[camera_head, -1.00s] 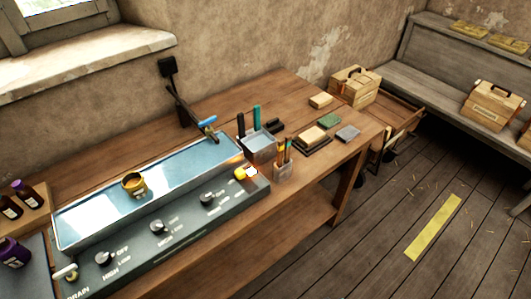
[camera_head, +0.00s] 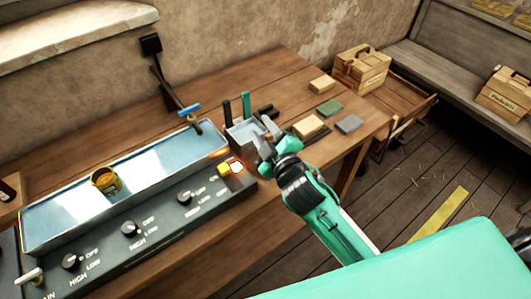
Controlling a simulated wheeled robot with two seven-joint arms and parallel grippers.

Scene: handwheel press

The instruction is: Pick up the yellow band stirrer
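I cannot make out the yellow band stirrer now. The small cup of thin sticks at the worktop's front edge is hidden behind my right gripper (camera_head: 263,134). That gripper reaches in from the lower right. Its grey fingers look apart, with nothing visible between them, and they are close to the grey holder (camera_head: 243,133) with dark and teal handles. I cannot tell whether they touch anything. My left gripper is out of view.
A long water bath (camera_head: 60,213) holds a yellow-brown jar (camera_head: 105,181); its knobbed panel is in front. Blocks (camera_head: 309,126) and a wooden box (camera_head: 361,69) stand to the right.

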